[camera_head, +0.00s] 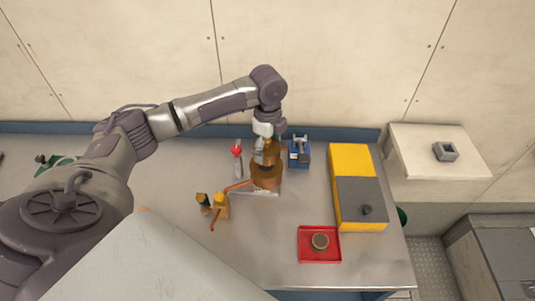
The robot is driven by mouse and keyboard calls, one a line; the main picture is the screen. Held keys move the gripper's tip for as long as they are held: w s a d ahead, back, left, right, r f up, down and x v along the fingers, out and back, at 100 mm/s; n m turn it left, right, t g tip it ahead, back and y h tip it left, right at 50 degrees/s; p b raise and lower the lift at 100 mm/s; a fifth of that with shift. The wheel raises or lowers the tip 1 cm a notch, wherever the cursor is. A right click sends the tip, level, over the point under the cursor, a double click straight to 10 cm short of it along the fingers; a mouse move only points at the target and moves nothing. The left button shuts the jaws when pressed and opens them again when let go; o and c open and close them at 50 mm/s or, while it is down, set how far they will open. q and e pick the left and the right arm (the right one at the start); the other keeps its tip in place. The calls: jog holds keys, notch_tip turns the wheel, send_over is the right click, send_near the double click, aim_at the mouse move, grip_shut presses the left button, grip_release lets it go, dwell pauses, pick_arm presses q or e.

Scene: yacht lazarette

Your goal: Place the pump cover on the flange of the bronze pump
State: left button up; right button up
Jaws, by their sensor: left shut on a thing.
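The bronze pump (266,178) stands near the middle of the steel bench, with a flat pale plate under it. My left gripper (265,148) points down right over the pump. It is shut on a small bronze-brown piece, which looks like the pump cover (272,154). The gripper and the pump overlap in this view, so I cannot tell whether the cover touches the flange. The flange is mostly hidden. My right gripper is not in view.
A blue device (299,154) stands close right of the pump, a red-topped tool (238,160) close left.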

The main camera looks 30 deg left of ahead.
aim_at(267, 149)
pick_arm(q)
notch_tip(267, 149, down, 3)
jog(key=shift+f+p, duration=0.1)
jog(key=shift+p, duration=0.55)
jog(key=shift+a+f, duration=0.1)
jog(key=shift+f, duration=0.35)
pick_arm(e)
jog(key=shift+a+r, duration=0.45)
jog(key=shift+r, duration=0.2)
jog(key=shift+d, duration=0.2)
pick_arm(q)
jog(key=o, duration=1.2)
jog(key=shift+f, duration=0.1)
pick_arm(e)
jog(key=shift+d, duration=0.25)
pick_arm(q)
notch_tip(267, 149, up, 11)
jog(key=b, duration=0.3)
jog(key=shift+r, duration=0.65)
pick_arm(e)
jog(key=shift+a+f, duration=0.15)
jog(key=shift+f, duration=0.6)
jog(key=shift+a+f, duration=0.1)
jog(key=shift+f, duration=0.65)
